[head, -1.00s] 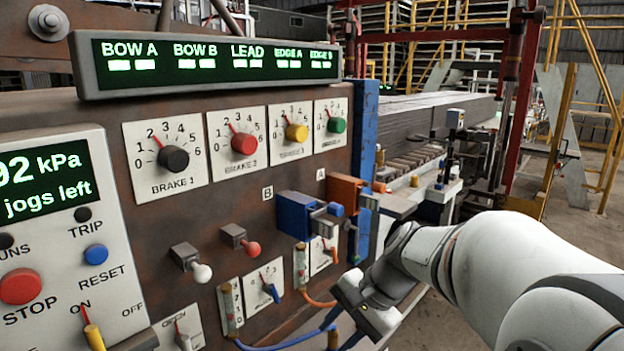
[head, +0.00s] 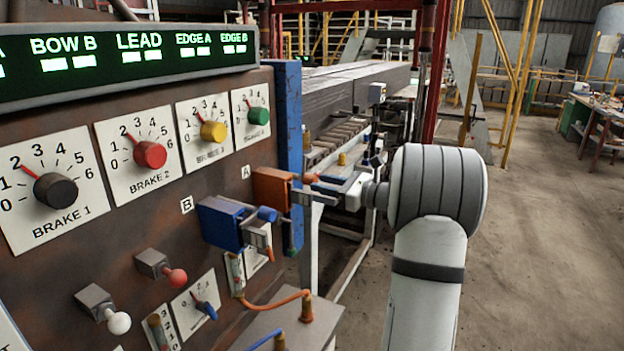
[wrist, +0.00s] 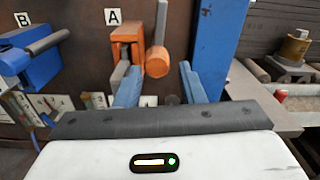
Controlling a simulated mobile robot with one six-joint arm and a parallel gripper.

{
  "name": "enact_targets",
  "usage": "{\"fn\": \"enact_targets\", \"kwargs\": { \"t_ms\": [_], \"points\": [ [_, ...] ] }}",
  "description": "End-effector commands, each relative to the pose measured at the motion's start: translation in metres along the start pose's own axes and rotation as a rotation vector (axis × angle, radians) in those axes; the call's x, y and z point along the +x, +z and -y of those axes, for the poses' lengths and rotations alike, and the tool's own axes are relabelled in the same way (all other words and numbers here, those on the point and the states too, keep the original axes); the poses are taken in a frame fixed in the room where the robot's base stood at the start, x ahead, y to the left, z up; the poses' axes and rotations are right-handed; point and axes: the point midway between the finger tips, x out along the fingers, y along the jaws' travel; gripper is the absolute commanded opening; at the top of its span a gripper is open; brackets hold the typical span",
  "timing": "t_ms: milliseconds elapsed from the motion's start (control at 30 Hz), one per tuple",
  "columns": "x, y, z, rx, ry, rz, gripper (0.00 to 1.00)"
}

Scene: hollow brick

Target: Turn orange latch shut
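The orange latch (head: 272,190) is mounted under label A at the right end of the rusty panel. It also shows in the wrist view (wrist: 127,45), with a grey metal piece below it. Its orange handle (wrist: 158,62) is to its right, with the thick end hanging downward; in the head view the handle end (head: 310,178) is partly hidden. My gripper (head: 322,187) is just right of the latch. In the wrist view my gripper (wrist: 160,78) has its two blue fingers apart and empty. The handle end appears between and beyond the fingertips; I see no clear contact.
A blue latch (head: 222,222) under label B is close to the left. A blue upright post (head: 288,150) stands behind the orange latch. An orange cable (head: 270,304) loops below. Brake dials and red and white knobs cover the panel. Floor to the right is open.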

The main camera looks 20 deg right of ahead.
Motion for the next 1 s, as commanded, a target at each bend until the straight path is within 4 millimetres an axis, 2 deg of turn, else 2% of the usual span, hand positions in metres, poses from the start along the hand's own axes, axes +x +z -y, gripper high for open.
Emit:
{"fn": "enact_targets", "kwargs": {
  "t_ms": [33,200,533,933,1000],
  "points": [
    [0.010,0.002,-0.001,0.000,0.005,0.000,0.36],
    [0.030,0.001,-0.003,-0.002,0.009,0.000,0.36],
    [0.036,0.000,-0.004,-0.002,0.010,-0.001,0.36],
    [0.036,0.001,-0.004,-0.003,0.011,-0.001,0.04],
    [0.036,0.000,-0.003,-0.004,0.014,0.000,0.04]
  ]
}}
